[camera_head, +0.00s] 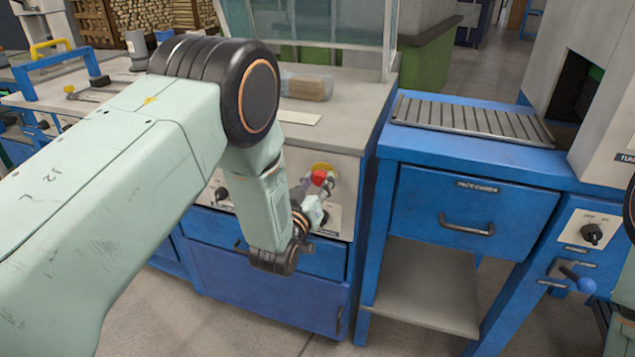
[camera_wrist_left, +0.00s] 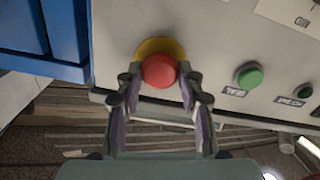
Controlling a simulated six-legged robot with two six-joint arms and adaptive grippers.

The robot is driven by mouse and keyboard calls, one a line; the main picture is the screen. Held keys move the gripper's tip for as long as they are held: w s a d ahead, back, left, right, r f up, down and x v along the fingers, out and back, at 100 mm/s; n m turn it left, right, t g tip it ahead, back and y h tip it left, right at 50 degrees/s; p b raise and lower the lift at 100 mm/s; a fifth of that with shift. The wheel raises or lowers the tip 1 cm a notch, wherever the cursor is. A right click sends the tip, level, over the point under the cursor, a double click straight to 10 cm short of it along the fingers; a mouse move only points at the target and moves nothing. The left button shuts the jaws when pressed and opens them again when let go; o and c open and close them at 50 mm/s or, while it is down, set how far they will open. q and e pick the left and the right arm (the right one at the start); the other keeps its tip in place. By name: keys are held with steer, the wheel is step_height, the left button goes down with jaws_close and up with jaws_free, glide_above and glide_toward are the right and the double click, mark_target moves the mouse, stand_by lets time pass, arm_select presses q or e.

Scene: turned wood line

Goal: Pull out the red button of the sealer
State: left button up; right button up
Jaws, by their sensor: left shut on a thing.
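The red button (camera_head: 319,177) sits on a yellow round plate (camera_head: 322,167) on the sealer's light front panel (camera_head: 343,193). In the left wrist view the red button (camera_wrist_left: 159,71) shows between the two fingertips, with the yellow plate (camera_wrist_left: 160,46) behind it. My left gripper (camera_head: 319,184) is at the button, and its fingers in the wrist view (camera_wrist_left: 160,80) are shut on the button's two sides. The gripper partly hides the button in the head view. My right gripper is not in view; only a bit of arm shows at the right edge.
A black knob (camera_head: 221,193) is left of my left wrist. A blue cabinet with a drawer (camera_head: 466,213) and slatted top (camera_head: 470,118) stands to the right.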

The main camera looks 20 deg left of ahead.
arm_select(q)
jaws_close()
steer(key=shift+s, duration=0.15)
steer(key=shift+s+p, duration=0.45)
steer(key=shift+s, duration=0.3)
steer(key=shift+f, duration=0.2)
steer(key=o, duration=0.5)
jaws_free()
steer(key=shift+s, duration=0.1)
steer(key=o, duration=0.3)
steer(key=shift+s+r, duration=0.1)
steer(key=shift+r, duration=0.15)
steer(key=shift+o, duration=0.4)
steer(key=shift+w+f, duration=0.15)
steer(key=shift+w, duration=0.1)
steer(key=s, duration=1.2)
steer(key=shift+a, duration=0.25)
